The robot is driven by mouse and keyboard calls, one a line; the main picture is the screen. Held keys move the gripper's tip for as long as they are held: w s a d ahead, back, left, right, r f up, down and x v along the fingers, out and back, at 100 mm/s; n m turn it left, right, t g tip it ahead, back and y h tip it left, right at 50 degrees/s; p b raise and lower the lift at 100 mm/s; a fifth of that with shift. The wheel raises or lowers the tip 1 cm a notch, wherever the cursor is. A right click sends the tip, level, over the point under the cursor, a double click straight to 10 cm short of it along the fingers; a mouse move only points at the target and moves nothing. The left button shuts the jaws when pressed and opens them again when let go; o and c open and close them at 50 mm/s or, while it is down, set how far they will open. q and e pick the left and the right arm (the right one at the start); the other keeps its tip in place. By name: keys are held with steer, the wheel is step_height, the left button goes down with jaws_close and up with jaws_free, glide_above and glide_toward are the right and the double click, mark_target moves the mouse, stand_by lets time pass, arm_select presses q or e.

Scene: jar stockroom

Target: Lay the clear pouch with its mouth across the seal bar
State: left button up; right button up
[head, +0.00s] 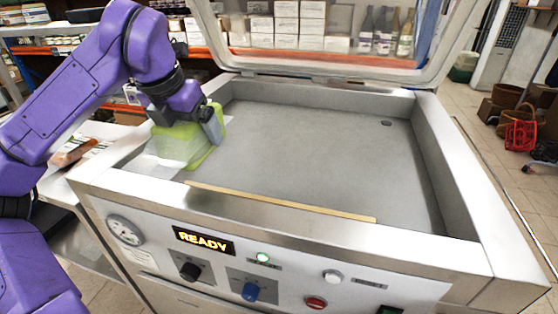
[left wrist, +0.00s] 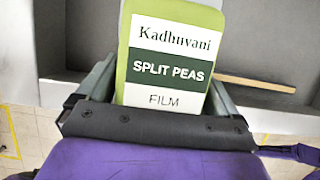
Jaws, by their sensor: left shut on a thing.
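The clear pouch (head: 183,146) holds green contents and has a white label. In the left wrist view the pouch (left wrist: 170,65) reads "Kadhuvani SPLIT PEAS FILM". My left gripper (head: 205,122) is shut on it, with one finger on each side, at the left of the machine's chamber. Pale film shows at the pouch's left, near the chamber wall. I cannot tell whether the pouch touches the floor. The seal bar (head: 280,200), a thin tan strip, lies along the chamber's front and also shows in the left wrist view (left wrist: 255,83). The pouch is apart from most of it. My right gripper is out of view.
The chamber floor (head: 320,150) is bare to the right of the pouch. Raised metal walls surround it, and the clear lid (head: 430,75) stands open at the back. The front panel display (head: 204,241) reads "READY". A side table (head: 60,185) stands at the left.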

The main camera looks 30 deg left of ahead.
arm_select(q)
steer(key=shift+w, duration=0.35)
steer(key=w+d+f, duration=0.2)
steer(key=w+f, duration=0.1)
steer(key=w+d+f+p, duration=0.1)
steer(key=w+d+f, duration=0.1)
steer(key=w, duration=0.2)
steer(key=w+d+f, duration=0.2)
steer(key=w+f, duration=0.1)
steer(key=shift+w+d+f, duration=0.25)
steer(key=shift+w+f, duration=0.05)
steer(key=shift+w, duration=0.05)
steer(key=shift+w+d+f+p, duration=0.25)
steer(key=shift+w+f+p, duration=0.05)
steer(key=shift+f, duration=0.15)
step_height(320, 180, down, 3)
steer(key=shift+d+r, duration=0.1)
steer(key=shift+w+f, duration=0.1)
steer(key=shift+f, duration=0.1)
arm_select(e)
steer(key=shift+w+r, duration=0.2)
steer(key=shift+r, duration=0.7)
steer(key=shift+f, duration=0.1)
